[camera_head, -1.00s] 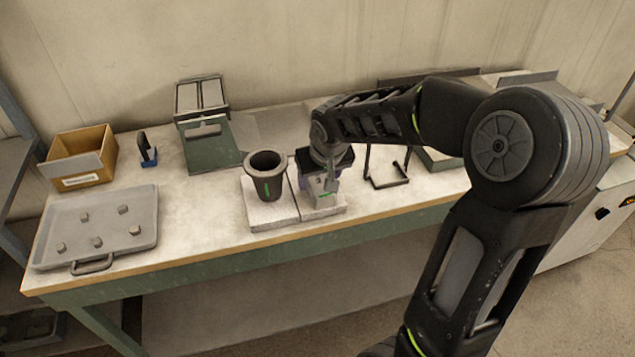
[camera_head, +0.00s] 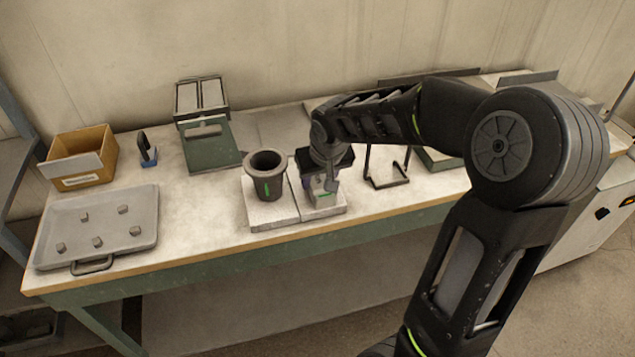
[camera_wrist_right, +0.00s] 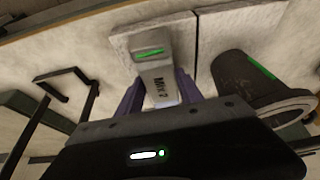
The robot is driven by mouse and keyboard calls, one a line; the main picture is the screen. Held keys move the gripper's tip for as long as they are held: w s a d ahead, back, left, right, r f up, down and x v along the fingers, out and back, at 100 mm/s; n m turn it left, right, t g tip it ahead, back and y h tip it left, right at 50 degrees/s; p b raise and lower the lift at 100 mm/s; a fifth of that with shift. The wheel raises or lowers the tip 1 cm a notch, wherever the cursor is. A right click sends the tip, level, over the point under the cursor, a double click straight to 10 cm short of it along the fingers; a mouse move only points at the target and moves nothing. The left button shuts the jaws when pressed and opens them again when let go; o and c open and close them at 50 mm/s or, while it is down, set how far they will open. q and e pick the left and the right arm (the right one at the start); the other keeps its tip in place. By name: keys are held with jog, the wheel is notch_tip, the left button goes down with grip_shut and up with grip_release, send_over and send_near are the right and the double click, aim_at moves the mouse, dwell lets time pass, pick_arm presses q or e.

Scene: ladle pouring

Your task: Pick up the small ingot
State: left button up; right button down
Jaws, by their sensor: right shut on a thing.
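My right gripper (camera_head: 325,187) reaches down over the white slabs in the middle of the bench. In the right wrist view its two purple-grey fingers (camera_wrist_right: 160,92) lie on either side of a grey block labelled MIX-2 (camera_wrist_right: 155,60), which has a green strip. The gripper is shut on this block. The block also shows in the head view (camera_head: 321,199), at the right slab, partly hidden by the gripper. Several small grey pieces (camera_head: 97,242) lie on the grey tray (camera_head: 65,208) at the left; I cannot tell whether one is the small ingot. My left gripper is not in view.
A dark cup with a green strip (camera_head: 266,178) stands on the left slab, close beside the gripper. A black wire stand (camera_head: 388,183) is just to the right. A cardboard box (camera_head: 88,178) and a green device (camera_head: 212,157) stand further left. The bench between tray and slabs is clear.

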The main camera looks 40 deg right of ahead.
aim_at(318, 180)
jog(key=shift+r, duration=0.1)
notch_tip(318, 180, up, 10)
jog(key=shift+b, duration=0.3)
dwell(0.3)
